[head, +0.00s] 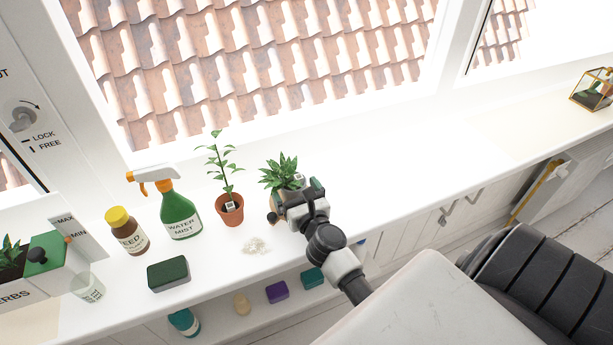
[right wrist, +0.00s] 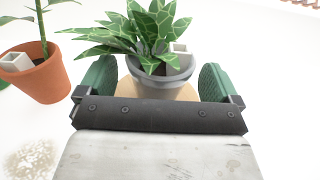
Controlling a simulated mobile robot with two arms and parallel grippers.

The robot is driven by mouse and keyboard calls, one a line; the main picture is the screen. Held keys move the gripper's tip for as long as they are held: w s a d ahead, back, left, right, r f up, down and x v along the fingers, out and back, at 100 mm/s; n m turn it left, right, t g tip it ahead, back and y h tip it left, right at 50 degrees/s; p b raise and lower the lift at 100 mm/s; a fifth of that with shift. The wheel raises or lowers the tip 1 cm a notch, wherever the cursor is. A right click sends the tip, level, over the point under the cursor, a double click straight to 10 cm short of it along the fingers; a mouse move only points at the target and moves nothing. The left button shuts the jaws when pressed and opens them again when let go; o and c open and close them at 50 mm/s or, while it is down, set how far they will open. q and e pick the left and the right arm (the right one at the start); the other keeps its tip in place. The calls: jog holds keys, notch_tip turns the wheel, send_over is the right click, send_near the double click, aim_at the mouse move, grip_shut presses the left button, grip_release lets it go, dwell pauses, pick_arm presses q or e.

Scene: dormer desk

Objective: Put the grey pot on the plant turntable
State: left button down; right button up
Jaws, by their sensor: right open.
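The grey pot (right wrist: 165,84) holds a leafy green plant (head: 279,171) with a small white tag. In the right wrist view a round tan wooden surface (right wrist: 188,94), seemingly the plant turntable, shows under the pot. In the head view my gripper mostly hides the pot and the wooden surface. My right gripper (right wrist: 157,80) is open, with one green finger on each side of the pot; I see a gap at the right finger. In the head view my right gripper (head: 297,198) is just in front of the plant. My left gripper is out of view.
A terracotta pot (head: 229,211) with a thin plant stands close left. A green spray bottle (head: 180,216), a yellow-capped bottle (head: 127,232) and a dark green block (head: 168,274) are further left. The sill (head: 420,165) to the right is clear.

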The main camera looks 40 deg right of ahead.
jog(key=b+v, duration=0.1)
jog(key=v, duration=0.8)
jog(key=shift+s+b, duration=0.35)
jog(key=shift+b, duration=0.05)
jog(key=shift+s+a, duration=0.1)
jog(key=shift+s, duration=0.25)
